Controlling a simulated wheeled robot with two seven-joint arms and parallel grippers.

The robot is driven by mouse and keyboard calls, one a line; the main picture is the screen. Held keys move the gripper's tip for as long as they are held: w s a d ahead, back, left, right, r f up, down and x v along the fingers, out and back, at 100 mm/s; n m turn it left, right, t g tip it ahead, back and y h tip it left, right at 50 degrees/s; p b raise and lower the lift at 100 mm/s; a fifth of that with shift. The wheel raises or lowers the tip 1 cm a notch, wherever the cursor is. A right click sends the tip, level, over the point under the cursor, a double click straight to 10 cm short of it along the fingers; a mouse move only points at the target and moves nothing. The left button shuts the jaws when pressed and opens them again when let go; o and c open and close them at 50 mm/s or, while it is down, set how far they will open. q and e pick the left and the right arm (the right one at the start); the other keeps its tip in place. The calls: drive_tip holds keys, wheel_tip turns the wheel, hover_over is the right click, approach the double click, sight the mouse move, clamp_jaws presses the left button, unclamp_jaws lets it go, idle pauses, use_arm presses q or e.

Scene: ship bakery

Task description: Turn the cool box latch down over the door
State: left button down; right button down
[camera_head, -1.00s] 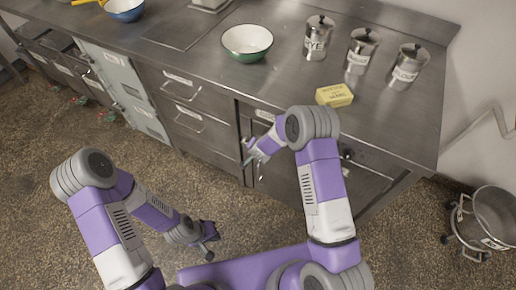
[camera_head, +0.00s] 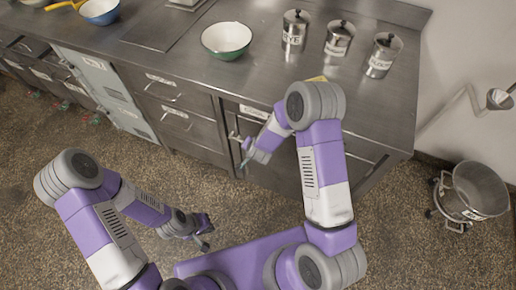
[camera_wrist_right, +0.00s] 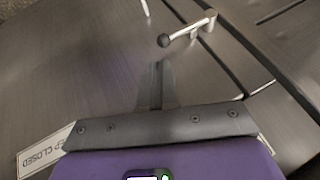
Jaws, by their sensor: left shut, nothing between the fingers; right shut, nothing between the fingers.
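The cool box latch (camera_wrist_right: 185,31) is a thin metal lever with a dark ball knob. In the right wrist view its knob points left and its pivot sits at the upper right, near a panel seam. It looks small beside the door front in the head view (camera_head: 236,136). A "keep closed" label (camera_wrist_right: 48,150) shows at the lower left of the wrist view. My right gripper (camera_head: 243,166) is shut and empty in front of the cabinet; its fingers (camera_wrist_right: 157,68) appear just below the knob, apparently apart from it. My left gripper (camera_head: 205,238) is shut and empty, low over the floor.
The steel counter holds a green bowl (camera_head: 226,39), a blue bowl (camera_head: 100,11) and labelled canisters (camera_head: 337,40). A yellow block (camera_head: 317,79) is mostly hidden behind my right arm. A wheeled steel bin (camera_head: 474,192) stands at right. Drawers (camera_head: 178,120) line the left front.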

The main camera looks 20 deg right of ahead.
drive_tip(key=shift+s+d+r, duration=0.25)
drive_tip(key=shift+s+r, duration=0.1)
drive_tip(key=shift+s, duration=0.35)
drive_tip(key=shift+s+d+r, duration=0.2)
drive_tip(key=shift+s+r, duration=0.1)
drive_tip(key=shift+s, duration=0.4)
